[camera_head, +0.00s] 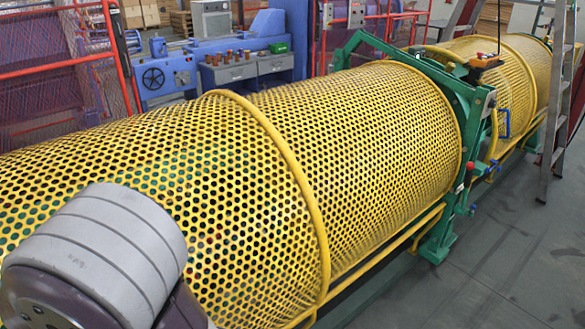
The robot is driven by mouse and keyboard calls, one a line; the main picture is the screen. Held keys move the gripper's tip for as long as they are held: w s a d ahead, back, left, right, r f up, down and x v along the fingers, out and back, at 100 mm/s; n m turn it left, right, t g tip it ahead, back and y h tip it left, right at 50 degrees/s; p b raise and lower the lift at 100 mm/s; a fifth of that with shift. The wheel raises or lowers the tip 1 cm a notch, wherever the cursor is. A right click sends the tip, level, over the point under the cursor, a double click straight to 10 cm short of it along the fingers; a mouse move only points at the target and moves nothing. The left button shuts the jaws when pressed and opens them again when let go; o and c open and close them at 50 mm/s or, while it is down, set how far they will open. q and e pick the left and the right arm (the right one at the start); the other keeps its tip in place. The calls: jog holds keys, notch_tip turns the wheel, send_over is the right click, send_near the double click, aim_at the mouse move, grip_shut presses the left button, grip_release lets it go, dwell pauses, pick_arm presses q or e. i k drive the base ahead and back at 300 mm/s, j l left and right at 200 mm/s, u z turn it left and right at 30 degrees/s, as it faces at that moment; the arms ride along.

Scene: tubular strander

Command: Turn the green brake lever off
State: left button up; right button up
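A large machine with a yellow perforated tubular guard (365,130) runs diagonally across the head view. A green frame (470,105) stands around the guard toward the right. Small fittings with red and blue ends (468,166) sit on the frame's right side. I cannot tell which green part, if any, is the brake lever, or how it is set. A grey and dark link of my own arm fills the lower left and hides part of the guard. Neither of my grippers is in view.
A ladder (560,100) stands at the right edge near the machine. Open grey floor (500,265) lies at the lower right. A blue lathe-like machine (165,75) and a grey cabinet (232,72) stand behind, with red-framed fencing (50,70) at the left.

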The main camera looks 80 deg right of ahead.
aim_at(466, 191)
jog(key=z, duration=3.8)
jog(key=i+l, duration=0.1)
jog(key=i, duration=0.4)
jog(key=i+l, duration=0.15)
jog(key=i, duration=0.35)
jog(key=i+l, duration=0.1)
jog(key=i, duration=0.45)
jog(key=i+l+u, duration=0.1)
jog(key=i, duration=0.4)
jog(key=i+l, duration=0.2)
jog(key=i, duration=0.3)
jog(key=i+l, duration=0.15)
jog(key=i, duration=0.35)
jog(key=i+l, duration=0.15)
jog(key=i, duration=0.35)
jog(key=i+u, duration=0.05)
